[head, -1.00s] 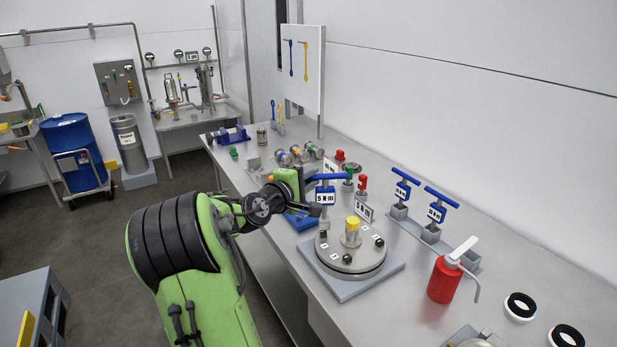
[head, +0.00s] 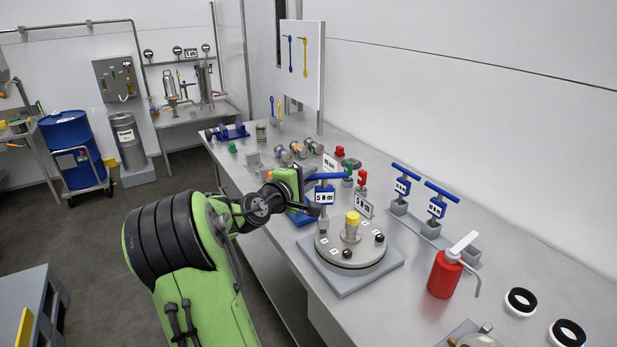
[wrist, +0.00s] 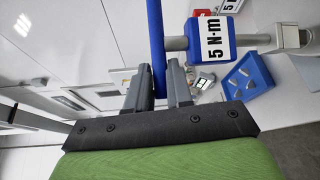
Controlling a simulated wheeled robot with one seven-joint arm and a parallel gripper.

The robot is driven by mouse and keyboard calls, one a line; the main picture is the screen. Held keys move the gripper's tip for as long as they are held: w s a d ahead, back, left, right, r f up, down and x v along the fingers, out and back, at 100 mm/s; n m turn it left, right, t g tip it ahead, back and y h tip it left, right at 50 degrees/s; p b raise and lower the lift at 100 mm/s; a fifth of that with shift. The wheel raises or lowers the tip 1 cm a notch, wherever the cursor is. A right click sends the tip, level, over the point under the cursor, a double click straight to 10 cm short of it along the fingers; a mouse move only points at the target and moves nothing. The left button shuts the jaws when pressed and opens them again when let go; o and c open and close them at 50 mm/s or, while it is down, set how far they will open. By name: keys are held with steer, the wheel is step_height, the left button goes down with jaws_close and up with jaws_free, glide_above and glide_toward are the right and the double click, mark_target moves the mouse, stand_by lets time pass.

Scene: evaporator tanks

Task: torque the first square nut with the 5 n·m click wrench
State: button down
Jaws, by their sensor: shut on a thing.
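My gripper (wrist: 160,92) is shut on the blue handle bar of the click wrench (wrist: 208,42), whose block reads 5 N·m. In the head view the wrench (head: 325,193) stands upright over the left part of a round metal flange (head: 350,262). Its shaft reaches down to the flange at the left nut position, and the nut there is hidden. Whether the socket is seated on it I cannot tell. Two dark square nuts show on the flange, one at the right (head: 380,238) and one at the front (head: 347,254). A yellow-capped post (head: 352,222) rises from the middle.
Two similar blue wrenches (head: 401,184) (head: 437,206) stand in grey holders at the back right. A red spray bottle (head: 444,275) stands right of the flange. A blue tray (wrist: 246,78) shows in the wrist view.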

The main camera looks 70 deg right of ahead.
steer(key=shift+f+b, duration=0.65)
steer(key=shift+f, duration=0.2)
stand_by(0.6)
steer(key=shift+w+d+m+g+y+p, duration=0.1)
steer(key=shift+d+m+g+y+p, duration=0.2)
steer(key=shift+m+g+p, duration=0.45)
steer(key=shift+w+d+m+g+y+p, duration=0.15)
steer(key=shift+m+g+y+p, duration=0.3)
steer(key=shift+g, duration=0.4)
steer(key=shift+s+d+r+m+g+y+p, duration=0.1)
steer(key=shift+d+m+g+y+p, duration=0.1)
steer(key=shift+m+g+y+p, duration=0.55)
steer(key=shift+d+r+m+g+p, duration=0.2)
steer(key=shift+g+p, duration=0.35)
steer(key=shift+p, duration=0.6)
steer(key=shift+f+m+g+y+p, duration=0.25)
steer(key=shift+m+g+y+p, duration=0.1)
steer(key=shift+p, duration=0.2)
stand_by(0.6)
steer(key=shift+d+r+m+g+y+p, duration=0.1)
steer(key=shift+d+m+g+y+p, duration=0.3)
steer(key=shift+p, duration=0.95)
steer(key=shift+a+t+h+b, duration=0.2)
steer(key=shift+t+h+b, duration=0.05)
steer(key=shift+b, duration=0.25)
